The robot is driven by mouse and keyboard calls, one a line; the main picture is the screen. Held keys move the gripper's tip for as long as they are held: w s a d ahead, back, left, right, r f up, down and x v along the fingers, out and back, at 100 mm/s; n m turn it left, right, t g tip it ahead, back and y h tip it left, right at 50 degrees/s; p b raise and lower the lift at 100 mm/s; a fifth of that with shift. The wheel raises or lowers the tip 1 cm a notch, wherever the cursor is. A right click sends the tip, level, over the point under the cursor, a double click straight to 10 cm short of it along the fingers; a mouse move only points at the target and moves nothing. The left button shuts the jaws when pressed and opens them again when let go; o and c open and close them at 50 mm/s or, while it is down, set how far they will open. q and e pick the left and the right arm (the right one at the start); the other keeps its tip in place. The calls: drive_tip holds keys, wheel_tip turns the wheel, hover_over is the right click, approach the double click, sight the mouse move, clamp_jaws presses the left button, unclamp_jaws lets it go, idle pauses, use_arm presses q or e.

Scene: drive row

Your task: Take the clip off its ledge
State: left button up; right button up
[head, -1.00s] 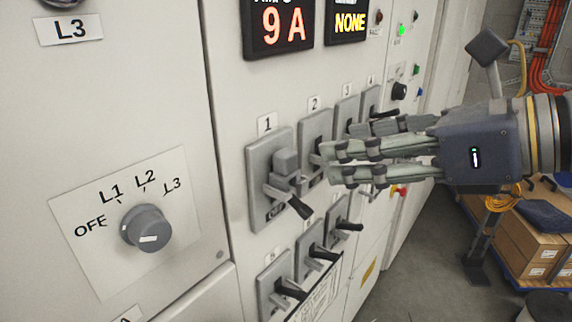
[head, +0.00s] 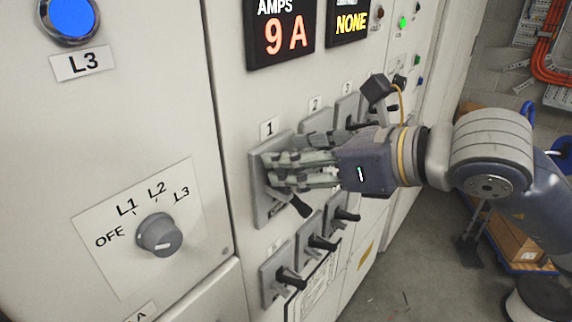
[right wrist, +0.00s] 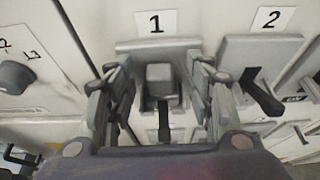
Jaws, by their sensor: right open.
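The clip (right wrist: 160,82) is a small grey block on the ledge of switch 1, above the dark lever, in the right wrist view. In the head view my fingers hide it. My right gripper (head: 268,170) reaches in from the right to the plate of switch 1 (head: 262,208). In the right wrist view its open fingers (right wrist: 160,92) stand on both sides of the clip, with a gap visible at each side. My left gripper is not in view.
Switch 2 (right wrist: 262,60) sits close to the right of my fingers. More black-levered switches (head: 318,243) line the panel below. A rotary knob (head: 160,235) is at the left, and a lit display (head: 280,35) reads 9 A above. Boxes (head: 515,243) stand on the floor at right.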

drive_tip(key=c, duration=1.1)
drive_tip(key=shift+r, duration=0.1)
drive_tip(key=shift+c, duration=0.2)
